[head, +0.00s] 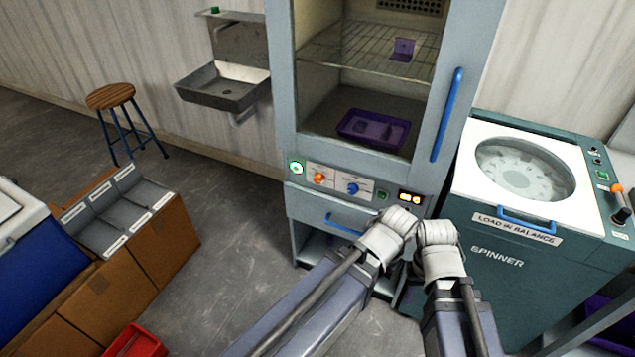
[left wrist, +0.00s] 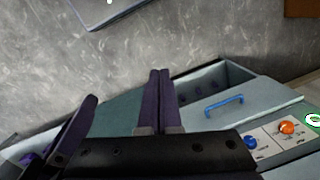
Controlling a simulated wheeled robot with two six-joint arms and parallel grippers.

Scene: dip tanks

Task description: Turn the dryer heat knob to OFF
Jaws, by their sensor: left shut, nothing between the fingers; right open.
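The dryer (head: 283,70) is a tall grey-blue cabinet. Its panel has an orange knob (head: 319,178) and a blue knob (head: 352,188); their labels are too small to read, so I cannot tell which is heat. In the left wrist view the orange knob (left wrist: 287,127) and blue knob (left wrist: 250,143) show at lower right. My left gripper (left wrist: 160,75) is shut and empty, apart from both knobs. In the head view my right gripper (head: 437,230) is right of the panel, low in front of the dryer, open; its fingers are mostly hidden.
A green-lit dial (head: 296,167) and amber lights (head: 410,198) flank the knobs. Below is a blue drawer handle (head: 343,224). The spinner (head: 500,265) stands close on the right.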

